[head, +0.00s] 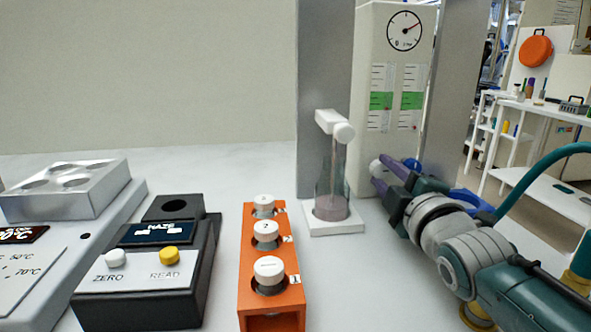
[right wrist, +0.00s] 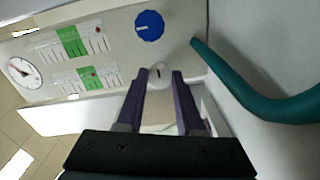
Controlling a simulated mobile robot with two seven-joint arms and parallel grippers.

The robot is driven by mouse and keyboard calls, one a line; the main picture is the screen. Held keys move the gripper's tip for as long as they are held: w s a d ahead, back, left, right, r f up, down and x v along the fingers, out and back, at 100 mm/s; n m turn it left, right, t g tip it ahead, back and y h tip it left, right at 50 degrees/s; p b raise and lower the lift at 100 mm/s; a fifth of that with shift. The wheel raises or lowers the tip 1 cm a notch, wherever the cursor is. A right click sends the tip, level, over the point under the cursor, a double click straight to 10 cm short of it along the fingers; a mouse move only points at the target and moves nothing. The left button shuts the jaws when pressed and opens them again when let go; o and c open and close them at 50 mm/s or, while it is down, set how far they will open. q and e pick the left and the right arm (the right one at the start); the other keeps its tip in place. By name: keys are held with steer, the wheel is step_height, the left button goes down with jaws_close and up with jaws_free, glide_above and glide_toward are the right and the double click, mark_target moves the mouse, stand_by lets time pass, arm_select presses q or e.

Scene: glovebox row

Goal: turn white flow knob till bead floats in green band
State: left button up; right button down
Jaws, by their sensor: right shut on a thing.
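The flow panel (head: 375,20) stands at the back right, with two flow tubes bearing green bands (head: 381,100) (head: 411,100). The white flow knob (head: 376,165) is low on the panel. My right gripper (head: 380,174) is shut on it; the knob (right wrist: 159,77) shows between the fingertips. A blue knob (right wrist: 149,25) sits beside it. My left gripper is not in view.
A glass vessel with a white top (head: 333,122) stands on a white base left of my right gripper. An orange rack (head: 254,300) holds white-capped vials. A teal hose (right wrist: 260,104) curves close by my right gripper. Bench instruments stand at the left.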

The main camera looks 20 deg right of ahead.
steer(key=c, duration=0.5)
jaws_free()
steer(key=shift+c, duration=0.2)
steer(key=shift+s, duration=0.15)
steer(key=p+v, duration=0.1)
steer(key=v, duration=0.5)
steer(key=shift+p, duration=0.4)
steer(key=shift+s+a, duration=0.15)
steer(key=shift+s, duration=0.5)
